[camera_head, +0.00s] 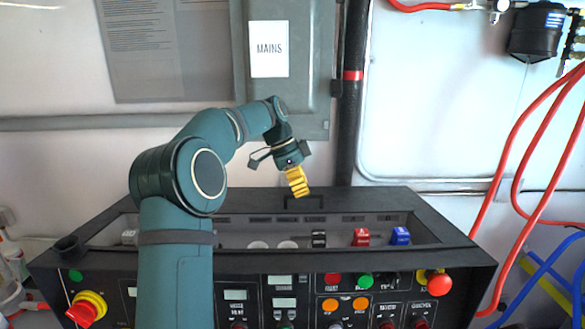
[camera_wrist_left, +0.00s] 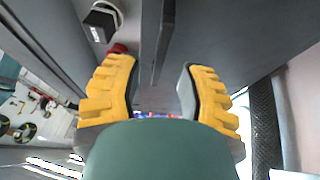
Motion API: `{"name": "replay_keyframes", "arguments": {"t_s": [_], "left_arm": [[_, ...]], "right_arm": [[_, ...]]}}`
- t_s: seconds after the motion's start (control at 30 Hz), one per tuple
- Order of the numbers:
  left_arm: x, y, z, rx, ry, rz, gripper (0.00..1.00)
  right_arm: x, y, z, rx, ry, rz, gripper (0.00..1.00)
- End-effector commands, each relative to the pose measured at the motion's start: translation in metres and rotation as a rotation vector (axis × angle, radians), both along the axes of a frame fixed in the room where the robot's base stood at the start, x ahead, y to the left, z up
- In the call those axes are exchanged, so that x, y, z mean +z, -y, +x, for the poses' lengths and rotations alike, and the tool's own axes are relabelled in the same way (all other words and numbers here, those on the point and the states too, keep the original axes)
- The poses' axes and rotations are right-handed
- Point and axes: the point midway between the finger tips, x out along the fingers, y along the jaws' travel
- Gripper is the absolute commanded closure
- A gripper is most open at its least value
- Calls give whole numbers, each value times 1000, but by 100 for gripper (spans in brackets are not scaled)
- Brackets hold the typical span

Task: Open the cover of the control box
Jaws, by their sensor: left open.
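The control box (camera_head: 462,262) is a black console with knobs and buttons on its front. A dark frame with a small handle (camera_head: 321,201) at its back edge surrounds the top recess, where black, red and blue switches show. I cannot tell whether a clear pane covers the recess. My left gripper (camera_head: 298,183) is open, with yellow fingers pointing down at the handle, hiding part of it. In the left wrist view a thin dark plate (camera_wrist_left: 158,45) shows between the spread fingers (camera_wrist_left: 160,85); contact is not visible. My right gripper is out of view.
A grey cabinet marked MAINS (camera_head: 283,90) and a black pipe (camera_head: 349,120) stand on the wall behind the box. Red hoses (camera_head: 510,150) hang at the right. A red emergency button (camera_head: 438,283) protrudes at the box's right front.

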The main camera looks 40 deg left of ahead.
Motion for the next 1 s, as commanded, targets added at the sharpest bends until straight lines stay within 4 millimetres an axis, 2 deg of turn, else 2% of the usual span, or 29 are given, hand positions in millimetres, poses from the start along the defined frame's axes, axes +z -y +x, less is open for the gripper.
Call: {"name": "replay_keyframes", "arguments": {"t_s": [0.23,0.5,0.7,1.0], "left_arm": [[41,-19,-5,2,2,1,61],[76,-34,-9,1,0,1,61],[90,-40,-11,1,0,0,61],[96,-43,-13,0,-2,-1,61]], "right_arm": [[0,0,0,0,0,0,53],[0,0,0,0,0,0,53],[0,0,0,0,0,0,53],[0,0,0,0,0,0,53]]}}
